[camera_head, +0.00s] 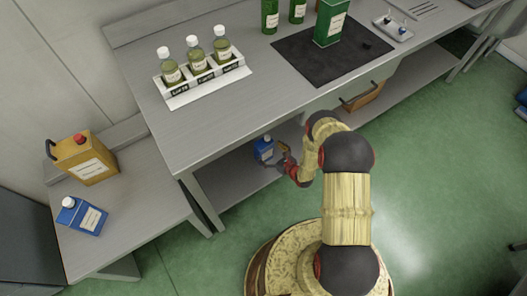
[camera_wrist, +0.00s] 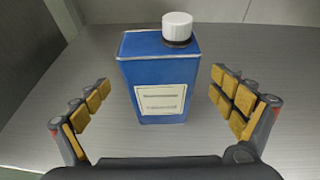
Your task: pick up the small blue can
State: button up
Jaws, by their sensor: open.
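A small blue can (camera_wrist: 163,68) with a white cap and a pale label stands upright on a grey metal shelf in the wrist view. In the head view the same can (camera_head: 264,149) stands on the lower shelf under the long table. My gripper (camera_wrist: 157,108) is open, with one padded finger on each side of the can and visible gaps between pads and can. In the head view my gripper (camera_head: 281,160) reaches under the table edge beside the can, partly hidden. Another blue can (camera_head: 82,217) with a white cap stands on the low side table at the left.
An orange can (camera_head: 85,160) stands on the side table. The long table (camera_head: 190,125) overhangs the lower shelf. On it are a rack (camera_head: 203,80) with three bottles, a dark mat (camera_head: 322,62) and a green tin (camera_head: 331,22).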

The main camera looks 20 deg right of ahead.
jog(key=b+x, duration=0.2)
jog(key=x, duration=0.3)
jog(key=shift+f+b, duration=0.15)
jog(key=shift+b, duration=0.2)
jog(key=shift+c, duration=0.4)
jog(key=shift+c, duration=1.1)
jog(key=c, duration=1.8)
jog(key=shift+w, duration=0.15)
jog(key=shift+c, duration=0.3)
